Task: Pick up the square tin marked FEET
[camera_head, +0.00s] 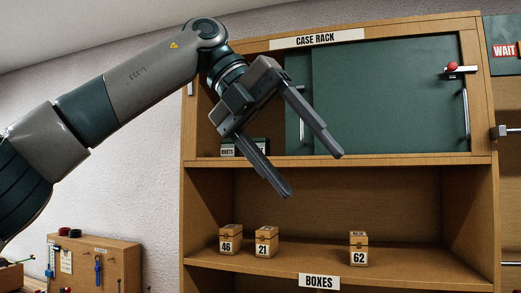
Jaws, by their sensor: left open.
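I cannot make out a tin marked FEET in this view. A dark container (260,145) sits on the upper shelf of the case rack, at its open left end, partly behind my gripper. A small white label (227,152) beside it is too small to read surely. My left gripper (312,174) is open and empty in front of the rack, its two fingers spread and pointing down to the right. My right gripper is not in view.
A green sliding panel (385,100) covers most of the upper bay, with a red knob (453,66) at its right. Small wooden boxes marked 46 (230,240), 21 (266,242) and 62 (359,249) stand on the lower shelf. A wooden tool board (120,262) stands lower left.

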